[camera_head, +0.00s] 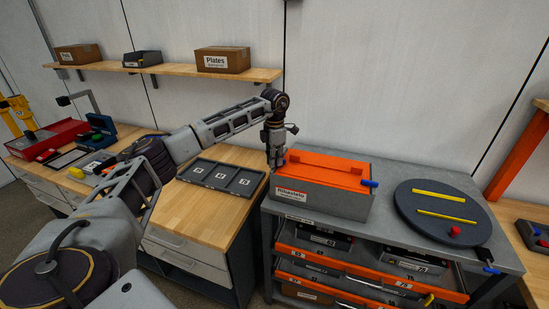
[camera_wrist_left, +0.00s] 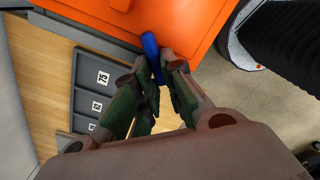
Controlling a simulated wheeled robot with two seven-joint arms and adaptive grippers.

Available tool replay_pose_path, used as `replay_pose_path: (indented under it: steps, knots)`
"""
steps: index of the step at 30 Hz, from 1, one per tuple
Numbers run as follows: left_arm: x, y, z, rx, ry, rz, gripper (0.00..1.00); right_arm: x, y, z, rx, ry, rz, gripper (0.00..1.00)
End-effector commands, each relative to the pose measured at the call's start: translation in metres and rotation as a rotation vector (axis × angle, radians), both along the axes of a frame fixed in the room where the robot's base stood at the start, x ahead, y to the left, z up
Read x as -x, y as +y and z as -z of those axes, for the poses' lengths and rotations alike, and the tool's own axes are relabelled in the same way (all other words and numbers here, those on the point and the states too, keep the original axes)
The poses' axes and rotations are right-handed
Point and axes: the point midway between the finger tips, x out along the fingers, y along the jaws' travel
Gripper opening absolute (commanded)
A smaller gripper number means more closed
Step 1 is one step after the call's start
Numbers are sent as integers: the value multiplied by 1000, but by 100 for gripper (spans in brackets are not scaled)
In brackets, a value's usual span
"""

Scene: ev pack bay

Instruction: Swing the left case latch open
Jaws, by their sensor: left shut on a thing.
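The case is a grey box with an orange lid (camera_head: 325,170) on the grey workbench. In the left wrist view its orange surface (camera_wrist_left: 190,18) fills the top. The left case latch is a blue lever (camera_wrist_left: 151,50) at the case's edge, between the fingertips of my left gripper (camera_wrist_left: 160,75). My left gripper (camera_head: 275,158) is at the case's left end, fingers pointing down, shut on this lever. In the head view the gripper mostly hides the lever. A second blue latch (camera_head: 369,183) sits at the case's right end. My right gripper is not in view.
A dark tray with numbered compartments (camera_head: 222,177) lies on the wooden bench left of the case. A round dark turntable (camera_head: 440,212) with yellow bars and a red knob stands right of the case. Open orange-fronted drawers (camera_head: 400,287) jut out below the workbench top.

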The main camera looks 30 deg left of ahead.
Motion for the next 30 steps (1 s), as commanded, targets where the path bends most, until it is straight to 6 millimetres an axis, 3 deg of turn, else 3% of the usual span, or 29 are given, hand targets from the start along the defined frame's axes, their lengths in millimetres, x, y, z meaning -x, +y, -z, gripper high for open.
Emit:
replay_pose_path:
  steps: [15,30]
  knots:
    - [0,0,-1,0,-1,-410,0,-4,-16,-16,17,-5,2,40]
    - [0,0,-1,0,-1,-763,0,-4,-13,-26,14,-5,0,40]
